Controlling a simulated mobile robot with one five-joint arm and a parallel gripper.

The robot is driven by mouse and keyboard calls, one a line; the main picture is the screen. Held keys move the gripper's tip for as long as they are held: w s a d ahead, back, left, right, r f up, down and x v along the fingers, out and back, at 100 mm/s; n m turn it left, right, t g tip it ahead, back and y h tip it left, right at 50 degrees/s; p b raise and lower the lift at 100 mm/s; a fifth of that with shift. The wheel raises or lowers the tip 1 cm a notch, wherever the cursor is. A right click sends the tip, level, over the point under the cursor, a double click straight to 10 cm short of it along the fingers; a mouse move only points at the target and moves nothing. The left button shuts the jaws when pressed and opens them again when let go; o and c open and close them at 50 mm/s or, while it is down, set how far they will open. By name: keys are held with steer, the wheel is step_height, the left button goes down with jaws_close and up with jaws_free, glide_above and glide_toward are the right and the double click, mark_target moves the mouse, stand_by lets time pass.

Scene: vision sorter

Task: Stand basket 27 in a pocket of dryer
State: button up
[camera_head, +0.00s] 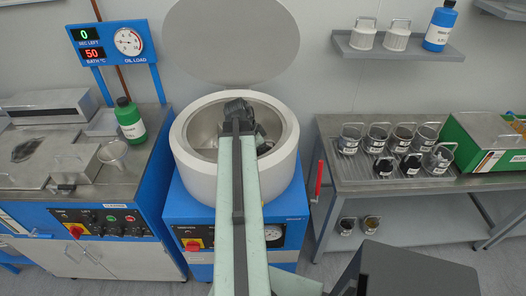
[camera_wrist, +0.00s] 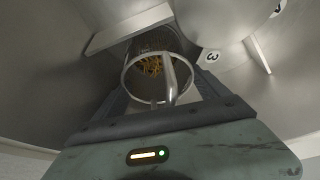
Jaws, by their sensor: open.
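The dryer (camera_head: 186,150) is a white round drum on a blue base in the head view, with its lid open. My gripper (camera_head: 240,112) is down inside the drum. In the wrist view my gripper (camera_wrist: 160,85) is open, one finger on each side of a basket (camera_wrist: 133,78). The basket is a round metal mesh cup with a handle and golden-brown pieces inside. It sits against a metal divider (camera_wrist: 130,28) near a label marked 3 (camera_wrist: 211,57). No number shows on this basket. My arm hides much of the drum's inside.
Several baskets with dark contents (camera_head: 383,167) stand on the right bench (camera_head: 345,187). A green box (camera_head: 480,145) stands beside them. Two white baskets (camera_head: 363,38) and a blue bottle (camera_head: 439,28) are on the wall shelf. A green bottle (camera_head: 130,122) stands on the left bench.

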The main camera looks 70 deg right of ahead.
steer(key=shift+s+a, duration=0.1)
steer(key=shift+a, duration=0.05)
steer(key=p+v, duration=0.7)
steer(key=v, duration=0.1)
